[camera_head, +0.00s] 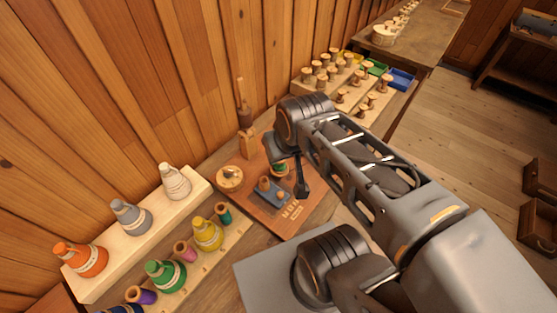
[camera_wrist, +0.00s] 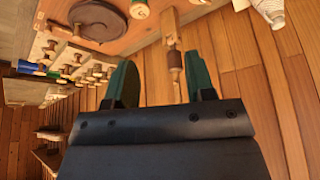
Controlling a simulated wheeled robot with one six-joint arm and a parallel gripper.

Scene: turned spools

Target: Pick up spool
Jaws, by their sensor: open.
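Several wooden spools stand on the tan boards at the back of the head view, one of them a bare spool (camera_head: 341,97). A brown spool (camera_head: 264,183) stands on a small blue-grey tray (camera_head: 275,194) on the reddish-brown work board (camera_head: 300,217). A green-and-tan item (camera_head: 280,170), perhaps a spool, is close beside my gripper (camera_head: 292,178). In the wrist view my gripper (camera_wrist: 160,78) has its two green-padded fingers apart, with nothing held between them. A cream-and-green spool (camera_wrist: 139,9) shows at the top there, beyond the fingers.
A wooden block (camera_head: 248,145) with a dark-handled tool stands behind the board; the tool (camera_wrist: 176,68) shows between my fingers. A round wooden dish (camera_head: 230,178) is to the left. Thread cones, including an orange one (camera_head: 80,258), line the left shelf. Colored bins (camera_head: 400,79) stand at the back.

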